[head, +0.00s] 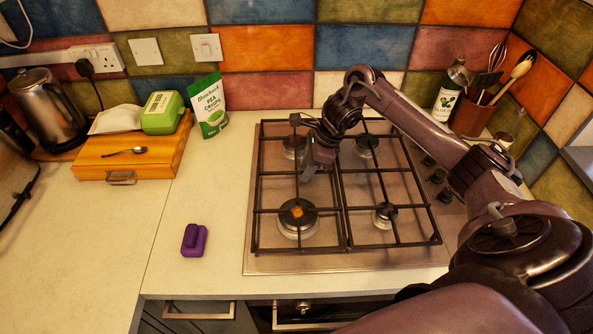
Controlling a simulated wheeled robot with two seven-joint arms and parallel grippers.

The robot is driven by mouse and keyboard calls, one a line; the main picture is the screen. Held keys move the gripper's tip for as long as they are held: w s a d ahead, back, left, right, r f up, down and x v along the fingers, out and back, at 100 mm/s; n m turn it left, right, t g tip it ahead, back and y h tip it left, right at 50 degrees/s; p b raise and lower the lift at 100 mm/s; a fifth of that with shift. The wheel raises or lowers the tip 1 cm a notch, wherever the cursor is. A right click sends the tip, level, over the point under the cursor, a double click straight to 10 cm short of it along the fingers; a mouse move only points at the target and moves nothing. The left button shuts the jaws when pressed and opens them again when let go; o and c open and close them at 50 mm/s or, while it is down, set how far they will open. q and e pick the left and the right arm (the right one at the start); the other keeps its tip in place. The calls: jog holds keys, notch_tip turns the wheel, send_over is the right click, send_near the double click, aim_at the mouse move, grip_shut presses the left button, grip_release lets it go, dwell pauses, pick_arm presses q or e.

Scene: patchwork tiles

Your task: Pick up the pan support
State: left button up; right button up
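The pan support (345,208) is a black metal grate of thin bars on the steel gas hob (340,262). It lies flat over several burners and seems made of a left and a right section. My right gripper (303,146) is over the rear-left part of the grate, its fingers spread apart with nothing seen between them. One fingertip is near the back bar and the other is lower, over the middle-left bars. I cannot tell whether either touches the grate. My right arm hides part of the hob's right side. My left gripper is out of view.
A purple object (194,240) lies on the counter left of the hob. A wooden box (133,158) with a spoon and green container, a pea crisps bag (208,105) and a kettle (48,110) stand back left. A bottle (449,92) and utensil pot (471,115) stand back right.

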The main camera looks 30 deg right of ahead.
jog(key=x, duration=0.2)
jog(key=shift+w+f, duration=0.2)
jog(key=shift+f, duration=0.1)
jog(key=shift+s, duration=0.1)
jog(key=shift+c, duration=0.8)
grip_shut()
jog(key=shift+r, duration=0.15)
dwell(0.3)
